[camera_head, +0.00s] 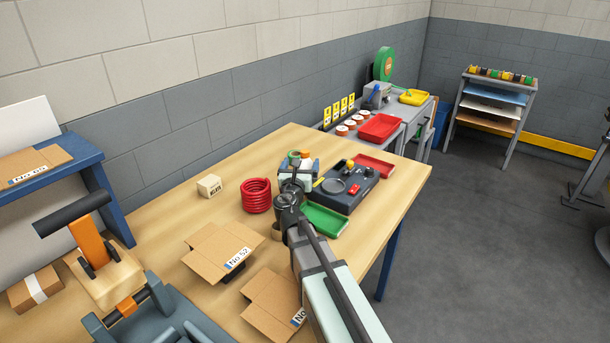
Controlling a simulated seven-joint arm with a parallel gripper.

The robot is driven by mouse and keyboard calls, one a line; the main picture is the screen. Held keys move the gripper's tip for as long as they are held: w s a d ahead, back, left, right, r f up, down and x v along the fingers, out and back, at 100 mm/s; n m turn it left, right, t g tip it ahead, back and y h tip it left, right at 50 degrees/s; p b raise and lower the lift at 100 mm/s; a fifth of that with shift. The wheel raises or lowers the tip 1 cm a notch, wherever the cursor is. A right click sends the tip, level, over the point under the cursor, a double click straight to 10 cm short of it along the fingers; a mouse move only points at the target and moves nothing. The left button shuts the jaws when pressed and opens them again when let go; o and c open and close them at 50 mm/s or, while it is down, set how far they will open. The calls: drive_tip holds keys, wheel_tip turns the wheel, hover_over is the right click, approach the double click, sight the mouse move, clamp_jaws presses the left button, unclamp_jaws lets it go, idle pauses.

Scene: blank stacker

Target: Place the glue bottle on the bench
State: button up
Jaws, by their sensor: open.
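I cannot make out a glue bottle in this view; it may be hidden behind my arm or among the small items. The wooden bench (165,232) fills the middle of the view. My arm reaches in from the bottom over its right part. My gripper (295,178) is at the arm's far end, above the bench, near the green and orange rolls (294,157). It is open, but its fingertips are small and partly covered, and I see nothing held in it.
A red coil (256,195), a small box (209,186) and flat cardboard blanks (217,250) lie left of my arm. A green tray (325,219), a dark case (346,186) and a red tray (375,166) lie right. An orange-handled tool (87,243) stands front left.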

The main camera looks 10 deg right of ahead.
drive_tip(key=shift+s+a+f+m+g+h, duration=0.2)
drive_tip(key=shift+s+f+m, duration=0.1)
drive_tip(key=shift+s+f, duration=0.3)
drive_tip(key=shift+s+a+f+m+g+h, duration=0.2)
drive_tip(key=shift+s+f+m, duration=0.1)
drive_tip(key=shift+s+f, duration=0.2)
drive_tip(key=shift+w+d+f, duration=0.1)
drive_tip(key=shift+f, duration=0.1)
drive_tip(key=shift+x, duration=3.65)
drive_tip(key=shift+d, duration=0.15)
drive_tip(key=c, duration=1.4)
